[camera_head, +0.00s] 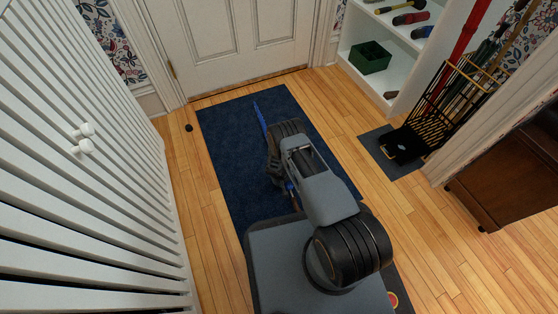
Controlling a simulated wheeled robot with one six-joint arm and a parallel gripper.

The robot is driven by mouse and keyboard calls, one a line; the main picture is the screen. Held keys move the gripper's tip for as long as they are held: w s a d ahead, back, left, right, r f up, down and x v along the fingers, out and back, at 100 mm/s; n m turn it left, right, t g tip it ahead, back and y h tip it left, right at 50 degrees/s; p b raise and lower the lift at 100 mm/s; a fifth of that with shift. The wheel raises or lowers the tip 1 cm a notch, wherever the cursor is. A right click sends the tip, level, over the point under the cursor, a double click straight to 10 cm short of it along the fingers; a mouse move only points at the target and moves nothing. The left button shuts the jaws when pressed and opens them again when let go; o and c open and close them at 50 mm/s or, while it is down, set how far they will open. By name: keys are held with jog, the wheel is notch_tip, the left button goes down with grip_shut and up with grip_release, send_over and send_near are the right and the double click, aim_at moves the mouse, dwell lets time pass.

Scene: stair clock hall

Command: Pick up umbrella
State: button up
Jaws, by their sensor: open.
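A slim blue object, which looks like a folded umbrella (260,116), lies on the dark blue mat. Its pointed end shows beyond my arm, and its middle is hidden behind my arm and gripper. A small blue bit shows again on the near side of the wrist. My gripper (275,172) is open, low over the mat at the umbrella. I cannot tell whether its fingers touch it or stand around it.
The dark blue mat (228,152) lies before a white door (238,40). A slatted white door (70,190) is at left. At right are shelves with a green box (370,57), a black wire stand (448,105) holding long red and green items, and a brown cabinet (510,180).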

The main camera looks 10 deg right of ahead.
jog(key=shift+r, duration=0.1)
jog(key=c, duration=0.9)
